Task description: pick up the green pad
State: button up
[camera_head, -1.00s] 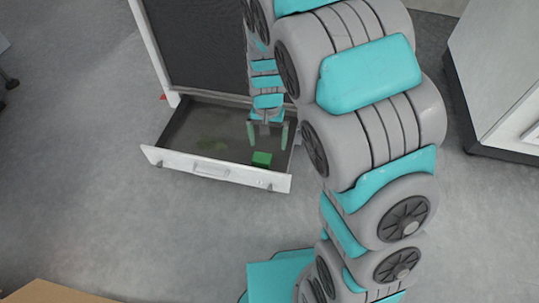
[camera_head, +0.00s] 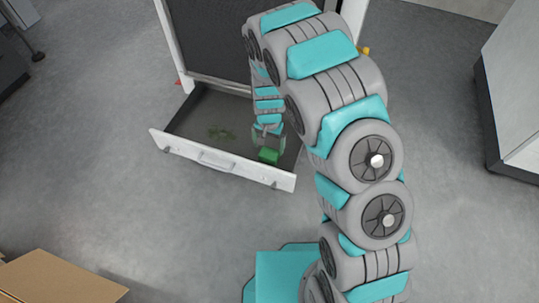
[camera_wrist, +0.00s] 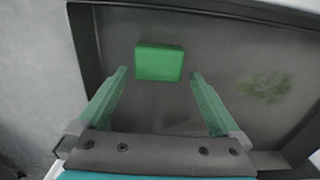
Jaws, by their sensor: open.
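The green pad (camera_head: 269,155) is a small bright green block lying on the floor of the open drawer (camera_head: 207,154), near its right front corner. In the wrist view the green pad (camera_wrist: 159,62) sits ahead of my gripper (camera_wrist: 158,82), roughly centred between the two greenish fingers. My gripper is open and empty, with the fingertips just short of the pad's near edge. In the head view my gripper (camera_head: 268,141) reaches down into the drawer right by the pad, and the arm partly hides that side of the drawer.
A dull green stain (camera_wrist: 265,87) marks the drawer floor; it also shows in the head view (camera_head: 220,132). A cardboard box (camera_head: 60,278) is at the lower left. Open grey floor lies in front of the drawer.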

aim_at(269, 153)
jog(key=f, duration=0.4)
jog(key=shift+s+f, duration=0.2)
jog(key=shift+f, duration=0.05)
jog(key=c, duration=1.2)
jog(key=shift+r, duration=0.2)
notch_tip(269, 153, up, 10)
jog(key=shift+f, duration=0.15)
